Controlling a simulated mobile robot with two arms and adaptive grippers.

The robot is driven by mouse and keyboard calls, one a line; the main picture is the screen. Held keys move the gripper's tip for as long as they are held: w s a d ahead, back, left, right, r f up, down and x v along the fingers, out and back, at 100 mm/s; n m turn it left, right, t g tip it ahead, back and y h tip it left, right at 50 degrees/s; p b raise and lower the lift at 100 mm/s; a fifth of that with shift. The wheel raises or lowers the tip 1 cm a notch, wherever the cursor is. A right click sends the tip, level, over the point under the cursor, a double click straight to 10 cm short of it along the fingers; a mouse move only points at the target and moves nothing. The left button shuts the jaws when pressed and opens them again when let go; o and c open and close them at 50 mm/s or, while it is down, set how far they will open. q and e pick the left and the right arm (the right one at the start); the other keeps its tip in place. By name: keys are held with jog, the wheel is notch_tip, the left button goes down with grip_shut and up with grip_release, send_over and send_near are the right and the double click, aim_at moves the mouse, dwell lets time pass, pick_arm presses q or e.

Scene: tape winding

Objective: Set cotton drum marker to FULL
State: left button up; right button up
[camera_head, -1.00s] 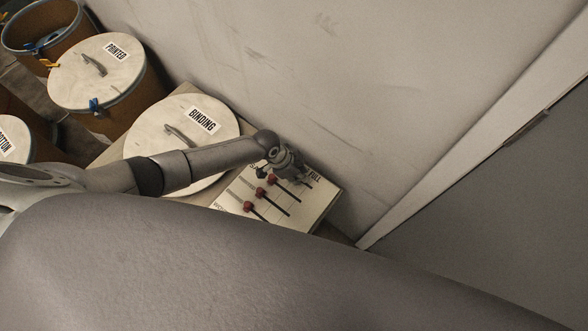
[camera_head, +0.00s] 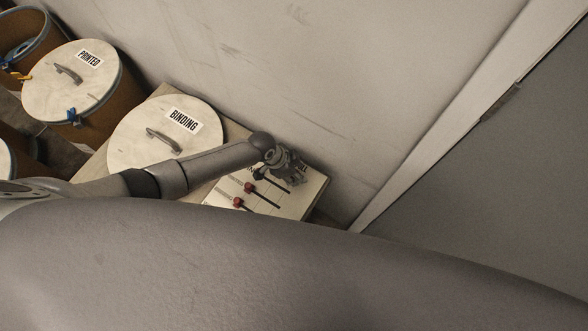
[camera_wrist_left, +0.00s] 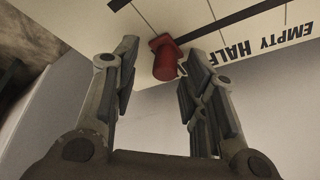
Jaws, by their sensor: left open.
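A pale marker board (camera_head: 290,205) with dark slots and red knobs lies beyond the BINDING drum. Two red knobs (camera_head: 249,187) (camera_head: 238,202) show in the head view; a third knob seen there earlier is now hidden by my left gripper (camera_head: 287,168). In the left wrist view my left gripper (camera_wrist_left: 161,50) is open, with a red knob (camera_wrist_left: 165,60) between its fingertips, not clamped. The board there (camera_wrist_left: 240,25) carries the words EMPTY and HALF. I cannot read which row is cotton. My right gripper is not in view.
The BINDING drum lid (camera_head: 150,150) lies under my left arm, left of the board. The PRINTED drum (camera_head: 75,85) and an open drum (camera_head: 22,40) stand at upper left. A pale wall (camera_head: 350,70) rises behind the board. My own grey body fills the foreground.

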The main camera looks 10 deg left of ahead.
pick_arm(q)
jog(key=v, duration=1.2)
jog(key=shift+s, duration=0.1)
dwell(0.4)
